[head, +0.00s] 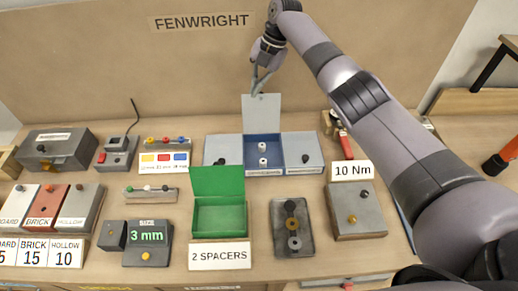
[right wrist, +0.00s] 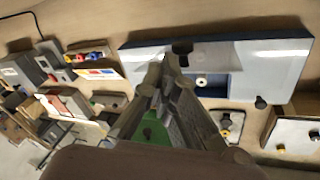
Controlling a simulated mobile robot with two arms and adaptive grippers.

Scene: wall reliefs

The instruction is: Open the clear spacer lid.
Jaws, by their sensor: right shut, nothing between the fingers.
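A wide box has three compartments. Its left lid (head: 223,150) and right lid (head: 302,151) lie shut, each with a dark knob. The middle lid (head: 262,114) stands upright at the back, and the blue middle compartment (head: 248,146) is open. Two pale ring-like spacers (head: 262,154) are inside; one shows in the right wrist view (right wrist: 202,81). The front labels are too small to read. My right gripper (head: 257,91) is shut and empty, at the upright lid's top edge; I cannot tell whether it touches. My left gripper is out of view.
A green open box (head: 219,216) stands in front, behind a "2 SPACERS" card (head: 220,256). A tray with rings (head: 293,240) and a grey block by the "10 Nm" card (head: 353,171) are to the right. A red-handled tool (head: 345,143) lies nearby. The board (head: 170,75) closes the back.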

